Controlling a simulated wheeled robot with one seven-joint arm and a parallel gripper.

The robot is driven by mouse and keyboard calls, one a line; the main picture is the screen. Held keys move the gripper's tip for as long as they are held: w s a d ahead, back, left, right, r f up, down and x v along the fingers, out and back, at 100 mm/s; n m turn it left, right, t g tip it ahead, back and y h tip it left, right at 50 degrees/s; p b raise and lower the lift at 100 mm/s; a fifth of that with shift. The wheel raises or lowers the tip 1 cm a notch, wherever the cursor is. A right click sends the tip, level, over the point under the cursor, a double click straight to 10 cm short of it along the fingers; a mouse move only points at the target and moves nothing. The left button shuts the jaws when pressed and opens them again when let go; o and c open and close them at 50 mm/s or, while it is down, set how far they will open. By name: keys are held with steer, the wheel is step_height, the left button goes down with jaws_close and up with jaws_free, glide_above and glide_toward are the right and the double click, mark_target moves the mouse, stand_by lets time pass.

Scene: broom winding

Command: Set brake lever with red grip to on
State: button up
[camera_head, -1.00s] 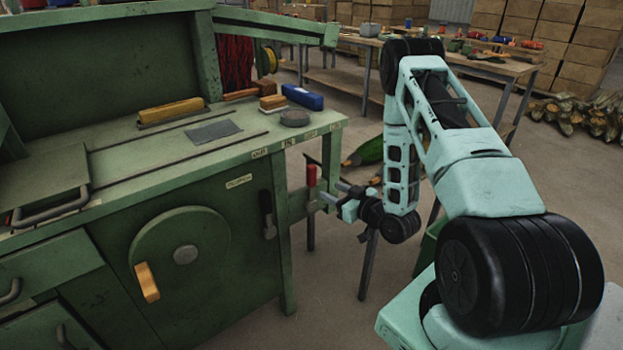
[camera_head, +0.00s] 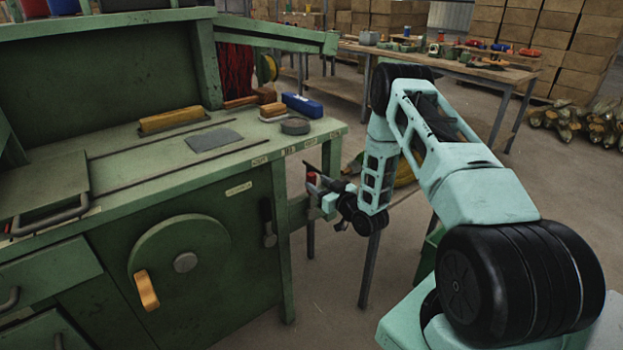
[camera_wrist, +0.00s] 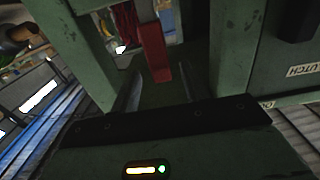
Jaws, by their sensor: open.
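The brake lever's red grip (camera_head: 311,177) is at the right end of the green bench, mostly hidden by my gripper (camera_head: 317,183) in the head view. In the wrist view the red grip (camera_wrist: 153,52) stands out as a red bar, its near end just beyond and between my fingertips. My gripper (camera_wrist: 158,84) is open, with one finger on each side of the bar's line. I cannot tell whether either finger touches it. The lever's pivot and any on/off marking are not readable.
A black lever (camera_head: 268,222) hangs on the bench front beside a plate, which reads CLUTCH in the wrist view (camera_wrist: 303,70). A round green disc with an orange handle (camera_head: 146,290) is further left. Bench legs stand close to my gripper.

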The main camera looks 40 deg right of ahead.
mark_target(314, 181)
steer(key=shift+w, duration=2.1)
jaws_close()
steer(key=d+m+b, duration=0.1)
steer(key=d+m, duration=0.1)
steer(key=d+f+m+b, duration=0.1)
steer(key=d+m, duration=0.1)
steer(key=d, duration=0.1)
steer(key=shift+d, duration=0.1)
jaws_free()
